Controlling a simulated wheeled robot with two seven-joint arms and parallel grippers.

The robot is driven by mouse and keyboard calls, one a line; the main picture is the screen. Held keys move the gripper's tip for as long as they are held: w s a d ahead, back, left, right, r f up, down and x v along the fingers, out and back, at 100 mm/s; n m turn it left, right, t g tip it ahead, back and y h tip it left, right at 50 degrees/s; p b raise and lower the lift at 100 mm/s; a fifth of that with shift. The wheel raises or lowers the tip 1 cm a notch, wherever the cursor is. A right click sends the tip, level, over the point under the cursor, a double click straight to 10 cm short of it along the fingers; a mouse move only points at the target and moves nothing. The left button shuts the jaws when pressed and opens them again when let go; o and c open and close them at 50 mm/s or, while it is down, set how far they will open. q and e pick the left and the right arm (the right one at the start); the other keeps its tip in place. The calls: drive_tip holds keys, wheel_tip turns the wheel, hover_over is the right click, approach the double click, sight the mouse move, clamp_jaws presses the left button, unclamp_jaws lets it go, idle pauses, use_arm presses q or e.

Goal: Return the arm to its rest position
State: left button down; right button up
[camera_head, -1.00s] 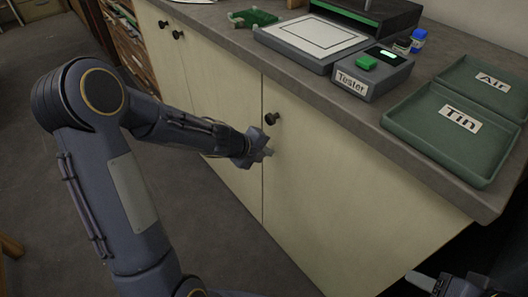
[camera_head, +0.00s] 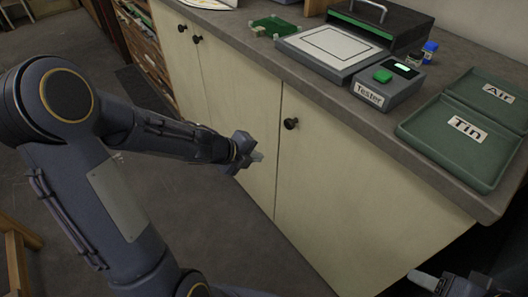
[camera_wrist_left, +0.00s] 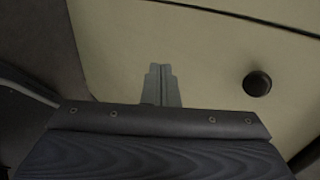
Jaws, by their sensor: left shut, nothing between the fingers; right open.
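My left arm comes in from the left in the head view. Its gripper (camera_head: 257,157) is shut and empty, in front of the cream cabinet doors (camera_head: 345,185), left of a dark round knob (camera_head: 291,123). In the left wrist view the shut fingers (camera_wrist_left: 161,86) point toward the cream door, with the knob (camera_wrist_left: 257,83) to their right. My right gripper (camera_head: 425,281) shows only in part at the bottom right corner of the head view, open, with nothing seen in it.
The grey counter above the doors carries a Tester box (camera_head: 388,87), a white framed panel (camera_head: 333,45), a black case (camera_head: 378,22), green Tin (camera_head: 455,153) and Air trays, and small bottles (camera_head: 429,48). A wooden piece (camera_head: 15,255) stands lower left.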

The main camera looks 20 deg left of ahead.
use_arm(q)
drive_tip(key=shift+s+a+r, duration=0.2)
drive_tip(key=shift+s+r, duration=0.1)
drive_tip(key=s+a+r+n+y+p, duration=0.3)
drive_tip(key=s+a+r+n+p, duration=0.1)
drive_tip(key=r+n, duration=0.4)
drive_tip(key=s+a+r+n+y+p, duration=0.3)
drive_tip(key=s+a+r+n, duration=0.1)
drive_tip(key=r+n, duration=0.45)
drive_tip(key=s+d+r+n+g+h+p, duration=0.1)
drive_tip(key=s+d+r+n+h+p, duration=0.1)
drive_tip(key=s+d+n, duration=0.2)
drive_tip(key=s+d+r+n+g+h+p, duration=0.1)
drive_tip(key=s+d+n, duration=0.4)
drive_tip(key=s, duration=0.5)
wheel_tip(320, 180, up, 2)
drive_tip(key=shift+s+d+r+h+p, duration=0.1)
drive_tip(key=shift+s+d+h+p, duration=0.3)
drive_tip(key=shift+h+p, duration=0.55)
drive_tip(key=shift+n, duration=0.25)
